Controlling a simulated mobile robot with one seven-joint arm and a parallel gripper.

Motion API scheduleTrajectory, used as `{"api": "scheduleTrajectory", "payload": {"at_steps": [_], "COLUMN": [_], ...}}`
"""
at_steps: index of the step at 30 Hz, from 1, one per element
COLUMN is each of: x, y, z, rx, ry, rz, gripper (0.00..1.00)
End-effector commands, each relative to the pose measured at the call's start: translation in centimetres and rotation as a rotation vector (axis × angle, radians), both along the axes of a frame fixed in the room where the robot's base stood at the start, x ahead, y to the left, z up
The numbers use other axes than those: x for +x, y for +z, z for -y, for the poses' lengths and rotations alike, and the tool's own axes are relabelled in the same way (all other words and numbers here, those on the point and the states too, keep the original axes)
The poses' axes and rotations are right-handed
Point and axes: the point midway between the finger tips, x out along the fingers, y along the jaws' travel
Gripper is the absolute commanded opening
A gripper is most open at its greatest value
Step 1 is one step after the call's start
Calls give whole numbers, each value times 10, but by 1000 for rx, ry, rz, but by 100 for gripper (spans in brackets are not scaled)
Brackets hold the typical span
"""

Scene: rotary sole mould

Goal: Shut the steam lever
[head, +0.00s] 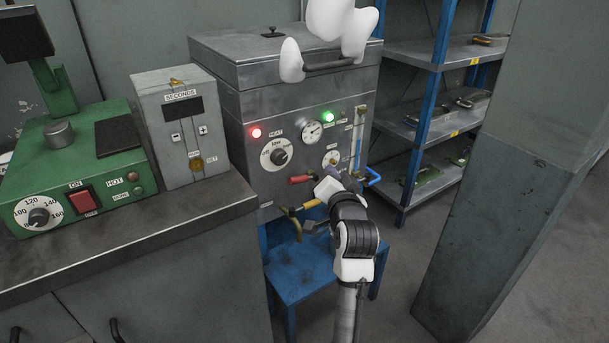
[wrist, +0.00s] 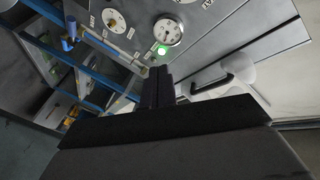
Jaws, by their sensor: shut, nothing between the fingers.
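The grey steam machine (head: 238,140) stands in the middle of the head view. A red-handled lever (head: 300,179), a yellow-handled lever (head: 309,204) and a blue-handled lever (head: 372,179) stick out low on its front. The labels beside them are too small to read, so I cannot tell which is the steam lever. My gripper (wrist: 158,72) is shut and empty in the wrist view, with its tips by the lit green lamp (wrist: 162,50) and the pressure gauge (wrist: 168,31). In the head view my wrist hides part of the lower front, and the fingertips are hard to make out.
A blue stand (head: 305,270) is under the machine. A timer box (head: 178,128) and a green heater unit (head: 78,165) sit on the bench (head: 130,228) at left. Blue shelves (head: 412,130) stand behind at right, and a grey pillar (head: 500,200) rises at far right.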

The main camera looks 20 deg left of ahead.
Motion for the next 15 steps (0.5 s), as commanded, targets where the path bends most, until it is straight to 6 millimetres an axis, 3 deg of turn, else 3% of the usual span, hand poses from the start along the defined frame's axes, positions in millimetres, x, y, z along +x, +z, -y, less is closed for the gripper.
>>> {"api": "scheduleTrajectory", "payload": {"at_steps": [2, 6, 15], "x": [13, 23, 26], "y": [-30, -75, -146], "z": [10, 9, -13], "rx": [184, 537, 1314], "ry": [21, 70, 148], "rz": [-174, -447, -1035], "gripper": [0, 0, 0]}}
